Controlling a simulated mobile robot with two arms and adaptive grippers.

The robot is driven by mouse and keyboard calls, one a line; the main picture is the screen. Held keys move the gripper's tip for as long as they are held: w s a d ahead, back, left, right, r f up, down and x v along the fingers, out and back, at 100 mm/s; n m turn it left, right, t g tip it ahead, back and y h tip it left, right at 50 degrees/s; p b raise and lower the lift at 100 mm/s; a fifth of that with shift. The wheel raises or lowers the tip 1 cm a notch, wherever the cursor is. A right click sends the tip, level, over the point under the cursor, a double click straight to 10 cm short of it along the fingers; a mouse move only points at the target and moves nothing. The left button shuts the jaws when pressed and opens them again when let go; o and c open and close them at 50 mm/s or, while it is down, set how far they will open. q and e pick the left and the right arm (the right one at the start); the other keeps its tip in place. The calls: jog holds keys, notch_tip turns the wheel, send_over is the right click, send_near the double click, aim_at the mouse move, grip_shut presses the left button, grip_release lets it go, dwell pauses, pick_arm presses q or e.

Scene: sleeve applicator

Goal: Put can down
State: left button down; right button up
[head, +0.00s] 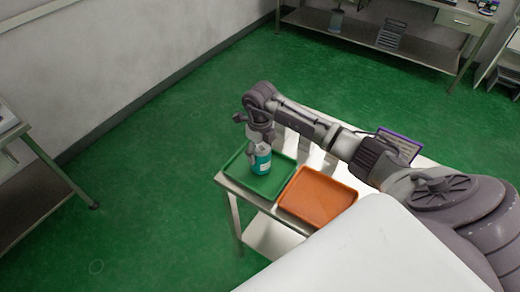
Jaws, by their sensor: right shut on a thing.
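A can (261,160) with a teal lower label and a pale top stands upright at the green tray (240,184). My right gripper (259,141) is above it, shut on its upper part. The can is over the tray's middle, and its base looks at or very near the tray floor; I cannot tell whether it touches. The gripper's fingertips are small and partly merge with the can's top. My left gripper is not in view.
An empty orange tray (318,196) lies right of the green tray on a small metal table (233,188). A purple-edged panel (399,146) is behind my arm. Shelving stands at the left and a workbench (385,41) at the back. Green floor is clear between.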

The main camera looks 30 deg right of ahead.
jog(key=o, duration=1.5)
jog(key=shift+r, duration=0.45)
notch_tip(320, 180, up, 10)
jog(key=b, duration=0.4)
jog(key=shift+r, duration=0.65)
